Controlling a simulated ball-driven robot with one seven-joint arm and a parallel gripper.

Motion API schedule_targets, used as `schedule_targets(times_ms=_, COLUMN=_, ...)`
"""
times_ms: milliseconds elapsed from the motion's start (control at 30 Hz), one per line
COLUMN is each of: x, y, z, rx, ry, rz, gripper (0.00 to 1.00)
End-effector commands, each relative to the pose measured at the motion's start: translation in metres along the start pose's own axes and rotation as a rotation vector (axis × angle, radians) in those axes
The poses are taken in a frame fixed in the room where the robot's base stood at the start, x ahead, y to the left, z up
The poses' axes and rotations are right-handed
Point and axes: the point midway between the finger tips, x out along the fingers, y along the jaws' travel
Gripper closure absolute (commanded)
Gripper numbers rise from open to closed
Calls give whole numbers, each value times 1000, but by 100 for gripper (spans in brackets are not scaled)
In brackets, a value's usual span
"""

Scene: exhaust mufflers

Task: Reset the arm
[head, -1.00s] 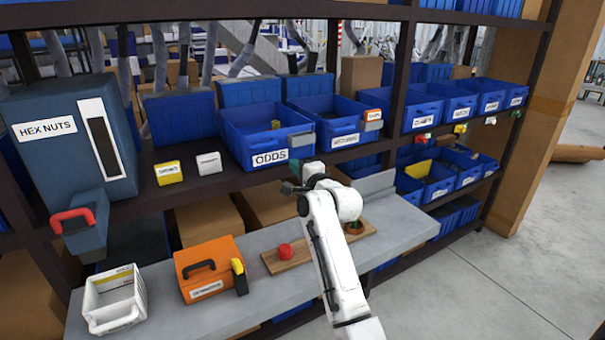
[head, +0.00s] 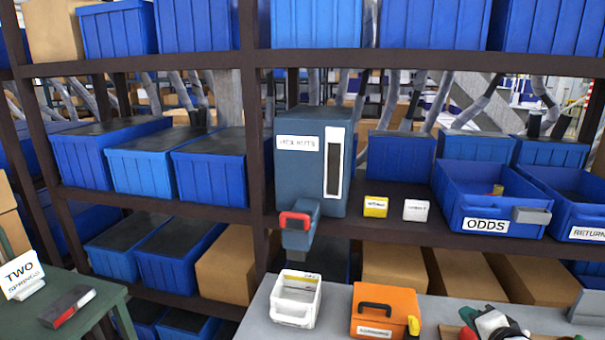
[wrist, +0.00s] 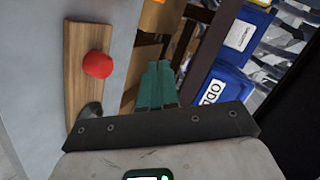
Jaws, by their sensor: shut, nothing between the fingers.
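My gripper (wrist: 159,66) shows in the wrist view as two green fingers pressed together, with nothing between them. It is above the grey bench, beside a wooden board (wrist: 74,45) with a red ball (wrist: 97,65) on it. In the head view my gripper (head: 470,315) is low at the right, over the bench, and most of my arm is cut off by the bottom edge. The red ball (head: 467,333) shows only partly there, close to my arm.
On the bench (head: 258,310) stand a white bin (head: 296,299) and an orange case (head: 384,311). Above are a HEX NUTS dispenser (head: 311,165) with a red handle and a blue ODDS bin (head: 485,205) on the shelf. A green table (head: 90,312) is at the lower left.

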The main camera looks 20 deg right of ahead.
Motion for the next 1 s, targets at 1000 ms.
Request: schedule_targets(times_ms=1000, x=-246, y=202, z=233, rx=-1306, ry=-1075, rz=454, gripper=100)
